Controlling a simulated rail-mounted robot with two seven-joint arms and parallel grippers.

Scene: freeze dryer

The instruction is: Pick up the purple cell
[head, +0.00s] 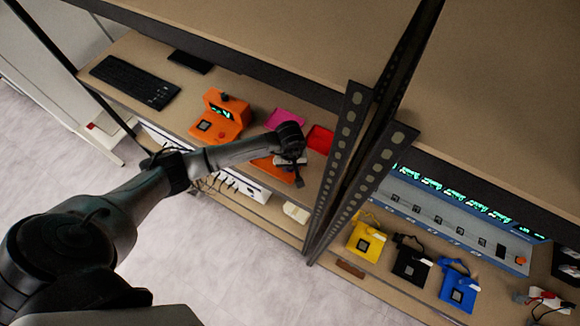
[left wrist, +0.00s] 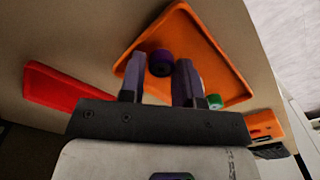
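The purple cell (left wrist: 160,63) stands on an orange tray (left wrist: 215,62) in the left wrist view. A green cell (left wrist: 214,101) is on the same tray, to the right, partly hidden behind a finger. My left gripper (left wrist: 158,78) is open, its two fingers apart. The purple cell shows between and just beyond the fingertips; I cannot tell whether they touch it. In the head view my left gripper (head: 292,168) is over the orange tray (head: 265,168) and hides the cells. My right gripper is not in view.
A red tray (head: 320,139) and a magenta tray (head: 285,118) lie close by. An orange device (head: 217,120) and a keyboard (head: 135,82) are to the left. A perforated metal post (head: 345,165) stands to the right, with yellow (head: 365,240), black and blue devices beyond it.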

